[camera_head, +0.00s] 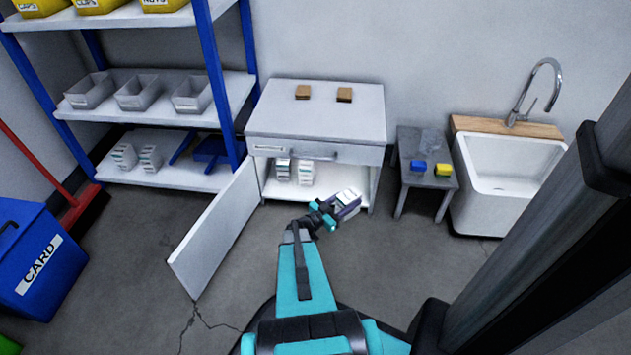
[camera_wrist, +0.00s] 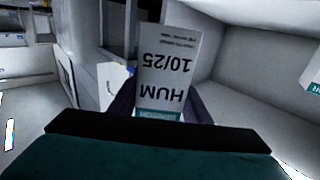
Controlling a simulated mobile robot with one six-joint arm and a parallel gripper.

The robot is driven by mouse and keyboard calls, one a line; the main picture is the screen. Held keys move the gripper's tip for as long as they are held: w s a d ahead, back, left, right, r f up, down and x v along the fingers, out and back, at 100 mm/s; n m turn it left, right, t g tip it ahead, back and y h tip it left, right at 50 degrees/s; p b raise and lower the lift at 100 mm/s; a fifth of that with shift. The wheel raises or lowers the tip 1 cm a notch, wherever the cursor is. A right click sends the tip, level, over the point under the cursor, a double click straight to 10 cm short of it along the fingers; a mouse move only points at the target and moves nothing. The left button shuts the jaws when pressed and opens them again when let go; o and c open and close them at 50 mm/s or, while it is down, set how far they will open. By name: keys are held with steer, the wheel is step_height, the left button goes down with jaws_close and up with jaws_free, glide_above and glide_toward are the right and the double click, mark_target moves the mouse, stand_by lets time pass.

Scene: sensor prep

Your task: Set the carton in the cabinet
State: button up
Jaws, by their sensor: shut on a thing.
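My gripper (camera_head: 343,208) is shut on a white carton (camera_head: 347,196) in front of the cabinet's opening, toward its right side. In the wrist view the carton (camera_wrist: 165,65) stands between the fingers, with "HUM 10/25" reading upside down and a teal band near the fingers. The grey cabinet (camera_head: 315,122) has its door (camera_head: 215,232) swung wide open to the left. Two cartons, one (camera_head: 283,169) left and one (camera_head: 305,173) right, stand inside on its floor. The wrist view shows pale inner walls (camera_wrist: 250,50) and part of another carton (camera_wrist: 313,75) at the right edge.
Two wooden blocks (camera_head: 303,92) lie on the cabinet top. A stool (camera_head: 425,182) with blue and yellow items and a sink (camera_head: 510,170) stand to the right. A blue shelf rack (camera_head: 213,80) holds bins and more cartons. The cabinet floor right of its cartons looks clear.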

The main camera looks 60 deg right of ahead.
steer(key=shift+w, duration=0.15)
steer(key=shift+d, duration=0.2)
steer(key=w+d+b, duration=0.2)
steer(key=d, duration=0.5)
steer(key=w+d+f+b, duration=0.1)
steer(key=w+d+b, duration=0.1)
steer(key=d, duration=0.6)
steer(key=shift+w+f, duration=0.2)
steer(key=shift+f+b, duration=1.25)
steer(key=shift+f, duration=0.5)
steer(key=shift+f, duration=0.2)
steer(key=o, duration=1.1)
steer(key=shift+r, duration=0.2)
